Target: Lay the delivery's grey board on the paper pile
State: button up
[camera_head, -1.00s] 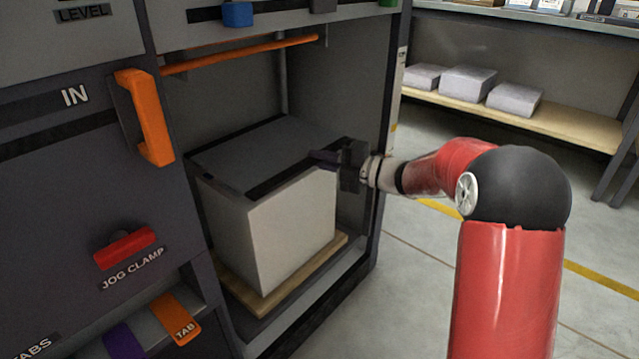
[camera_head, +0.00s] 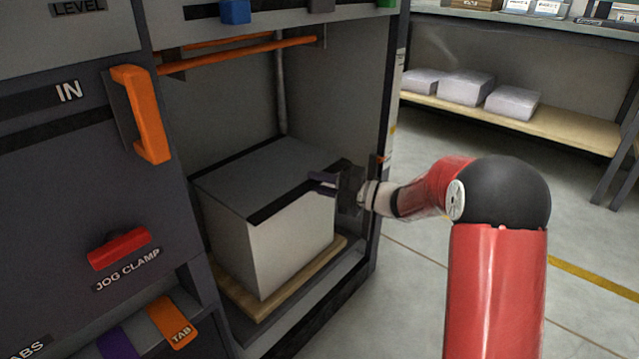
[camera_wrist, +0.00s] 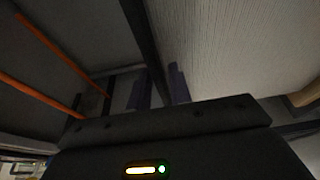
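A grey board with dark bands along its edges (camera_head: 265,172) lies flat as the top of the white paper pile (camera_head: 285,245) inside the machine bay. I cannot tell whether any gap is left under it. My gripper (camera_head: 320,184) is at the pile's front right top edge, pointing left. Its two dark fingers are apart, one above the other. In the wrist view my gripper (camera_wrist: 160,85) shows a dark strip (camera_wrist: 147,45) between its fingers, with the pile's white side (camera_wrist: 235,45) to the right. Contact at the fingertips is unclear.
The pile stands on a wooden pallet (camera_head: 262,303). Orange bars (camera_head: 230,53) cross the bay above it. An orange handle (camera_head: 143,115) and a red jog clamp (camera_head: 120,248) sit on the left panel. A shelf (camera_head: 560,128) with several paper stacks stands behind right.

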jog(key=shift+o, duration=0.9)
